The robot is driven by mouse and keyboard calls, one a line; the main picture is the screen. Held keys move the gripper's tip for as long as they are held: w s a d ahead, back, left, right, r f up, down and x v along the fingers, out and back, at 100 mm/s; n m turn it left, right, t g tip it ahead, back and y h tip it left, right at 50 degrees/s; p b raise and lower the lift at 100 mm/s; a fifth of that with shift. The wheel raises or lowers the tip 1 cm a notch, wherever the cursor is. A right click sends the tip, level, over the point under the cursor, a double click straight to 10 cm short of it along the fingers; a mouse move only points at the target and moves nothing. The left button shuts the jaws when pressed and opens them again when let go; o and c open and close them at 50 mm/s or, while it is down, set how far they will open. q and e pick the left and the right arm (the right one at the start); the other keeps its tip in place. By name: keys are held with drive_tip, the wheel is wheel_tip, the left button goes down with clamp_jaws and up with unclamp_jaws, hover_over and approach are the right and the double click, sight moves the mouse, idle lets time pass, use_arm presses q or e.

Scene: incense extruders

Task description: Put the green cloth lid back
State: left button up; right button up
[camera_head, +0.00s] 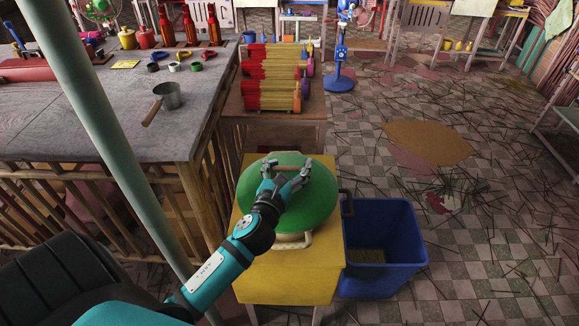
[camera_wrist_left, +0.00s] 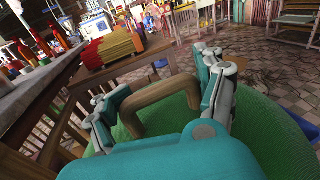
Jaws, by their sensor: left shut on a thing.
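The green cloth lid (camera_head: 312,208) is round and domed, and it covers the middle of the yellow stand (camera_head: 290,285) in the head view. It also fills the lower part of the left wrist view (camera_wrist_left: 268,135). A brown arched handle (camera_wrist_left: 155,92) rises from its top. My left gripper (camera_head: 287,178) is over the lid's centre, its fingers closed around this handle. My right gripper is not in view.
A blue bin (camera_head: 385,245) stands right beside the yellow stand. Behind it, a wooden table (camera_head: 262,125) carries red and yellow incense bundles. A grey workbench (camera_head: 110,115) with a small pot (camera_head: 169,95) is at left. The tiled floor at right has scattered sticks.

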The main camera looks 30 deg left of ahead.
use_arm(q)
drive_tip(key=shift+f, duration=0.1)
drive_tip(key=o, duration=1.7)
drive_tip(key=shift+o, duration=0.2)
